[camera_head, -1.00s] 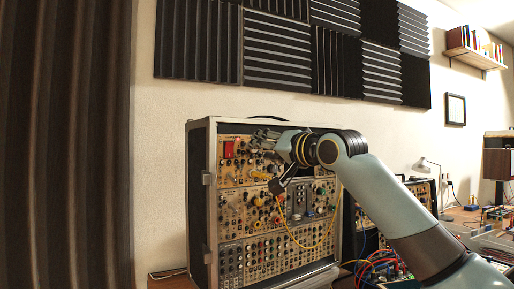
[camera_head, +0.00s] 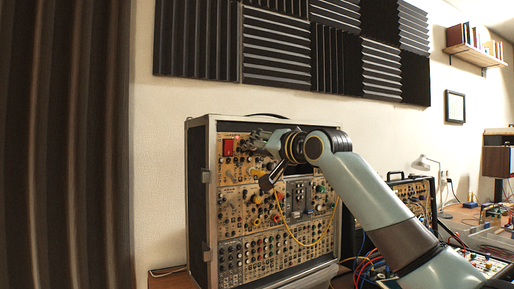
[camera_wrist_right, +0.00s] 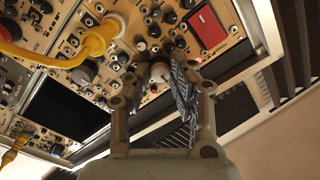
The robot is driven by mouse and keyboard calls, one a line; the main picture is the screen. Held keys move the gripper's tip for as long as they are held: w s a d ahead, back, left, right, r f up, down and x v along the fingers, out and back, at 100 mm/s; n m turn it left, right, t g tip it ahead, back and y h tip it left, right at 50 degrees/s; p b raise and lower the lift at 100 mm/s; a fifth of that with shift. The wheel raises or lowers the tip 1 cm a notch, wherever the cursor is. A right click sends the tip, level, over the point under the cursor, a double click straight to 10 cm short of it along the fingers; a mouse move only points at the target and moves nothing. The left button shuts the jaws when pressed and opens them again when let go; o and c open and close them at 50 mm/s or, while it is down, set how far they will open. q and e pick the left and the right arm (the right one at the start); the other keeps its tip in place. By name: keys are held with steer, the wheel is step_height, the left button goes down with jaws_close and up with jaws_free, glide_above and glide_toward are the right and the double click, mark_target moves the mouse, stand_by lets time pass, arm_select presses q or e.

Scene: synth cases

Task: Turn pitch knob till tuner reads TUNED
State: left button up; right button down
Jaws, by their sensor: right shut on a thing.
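The modular synth case (camera_head: 197,185) stands upright with its panel of knobs and jacks facing me. My right gripper (camera_head: 250,143) is at the upper part of the panel, close to the red switch (camera_head: 228,146). In the right wrist view, its fingers (camera_wrist_right: 155,80) are closed around a pale round knob (camera_wrist_right: 159,72), with one finger on each side. A dark rectangular display (camera_wrist_right: 66,108) lies beside the gripper there, and I can read no text on it. My left gripper is in neither view.
A yellow cable (camera_wrist_right: 95,42) is plugged in close to the gripper, and it hangs across the panel in the head view (camera_head: 290,236). A second case (camera_head: 415,192) stands to the right, with loose cables in front. Foam panels (camera_head: 290,45) cover the wall.

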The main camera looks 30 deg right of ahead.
steer(key=shift+r+n+p, duration=0.2)
steer(key=shift+n+p, duration=0.75)
steer(key=shift+n, duration=0.15)
steer(key=shift+f+n+p, duration=0.15)
steer(key=shift+n+p, duration=0.2)
steer(key=shift+n, duration=0.85)
steer(key=c, duration=1.2)
jaws_free()
steer(key=shift+s+d, duration=0.25)
steer(key=shift+s, duration=1.75)
steer(key=shift+s+d, duration=0.2)
steer(key=shift+s, duration=1.75)
steer(key=shift+s+d, duration=0.25)
steer(key=shift+s, duration=1.75)
